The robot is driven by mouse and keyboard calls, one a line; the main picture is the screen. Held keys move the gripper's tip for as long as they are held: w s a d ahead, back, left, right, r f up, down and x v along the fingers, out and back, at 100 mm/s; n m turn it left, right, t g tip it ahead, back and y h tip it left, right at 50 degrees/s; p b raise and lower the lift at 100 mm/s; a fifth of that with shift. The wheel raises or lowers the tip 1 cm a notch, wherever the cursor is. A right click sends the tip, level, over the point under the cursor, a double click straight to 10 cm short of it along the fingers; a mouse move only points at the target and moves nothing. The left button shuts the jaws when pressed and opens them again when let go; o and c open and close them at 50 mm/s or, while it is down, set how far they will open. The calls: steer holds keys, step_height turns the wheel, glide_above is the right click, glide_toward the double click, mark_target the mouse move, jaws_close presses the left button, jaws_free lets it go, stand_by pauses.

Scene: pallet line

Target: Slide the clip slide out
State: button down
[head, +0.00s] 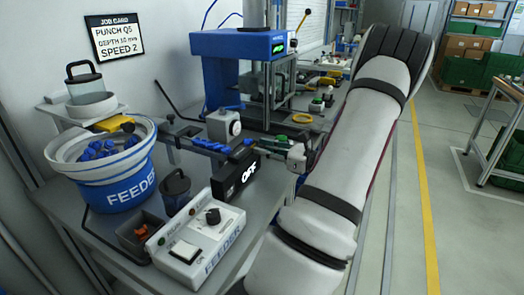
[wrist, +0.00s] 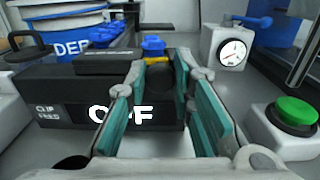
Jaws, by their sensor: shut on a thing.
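The black clip feed unit (wrist: 62,90) stands ahead of my gripper in the wrist view, with a lit "OFF" on its front. It also shows in the head view (head: 236,174). My gripper (wrist: 160,78) has its teal-padded fingers on either side of a dark rounded part, which I take as the clip slide (wrist: 163,88), at the right of the unit. My gripper is shut on it. The lower part of the slide and the exact finger contact are hard to see. In the head view my gripper (head: 284,148) is small and partly hidden beside the unit.
A blue and yellow part (wrist: 153,45) sits just behind the slide. A green button (wrist: 292,112) is at the right, and a white box with a dial (wrist: 229,48) is behind. The blue feeder bowl (head: 122,190) and the feeder control box (head: 200,240) stand at left.

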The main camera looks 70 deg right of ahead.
steer(key=shift+s+d, duration=0.1)
steer(key=shift+d, duration=0.15)
steer(key=c, duration=1.4)
jaws_free()
steer(key=shift+d, duration=0.1)
steer(key=s+a, duration=0.1)
steer(key=s, duration=1.1)
steer(key=shift+a, duration=0.2)
steer(key=shift+w, duration=0.1)
